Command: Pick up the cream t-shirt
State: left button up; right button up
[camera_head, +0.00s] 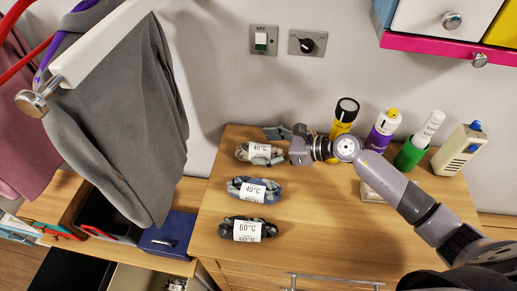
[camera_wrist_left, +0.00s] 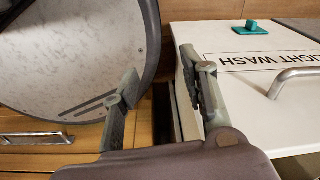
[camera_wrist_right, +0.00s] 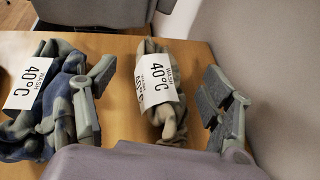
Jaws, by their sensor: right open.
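The cream t-shirt (camera_head: 260,153) is a rolled bundle with a white 40°C band, the farthest of three bundles on the wooden top. In the right wrist view the cream bundle (camera_wrist_right: 160,92) lies between the spread fingers of my right gripper (camera_wrist_right: 160,95), with gaps on both sides. My right gripper in the head view (camera_head: 282,142) is open at the bundle's far right end. My left gripper (camera_wrist_left: 163,90) is open and empty, seen only in its own wrist view, by a round door and a white panel.
A blue 40°C bundle (camera_head: 254,190) and a dark 60°C bundle (camera_head: 247,229) lie nearer on the wooden top (camera_head: 320,225). Bottles (camera_head: 383,130) stand along the back right. A grey garment (camera_head: 120,110) hangs at left. A colourful cabinet (camera_head: 440,42) overhangs at upper right.

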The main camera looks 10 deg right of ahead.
aim_at(261, 146)
jog(key=p+x, duration=0.1)
jog(key=x, duration=0.3)
jog(key=shift+w+a+f, duration=0.15)
jog(key=shift+w, duration=0.1)
jog(key=shift+c, duration=0.6)
jog(key=c, duration=1.2)
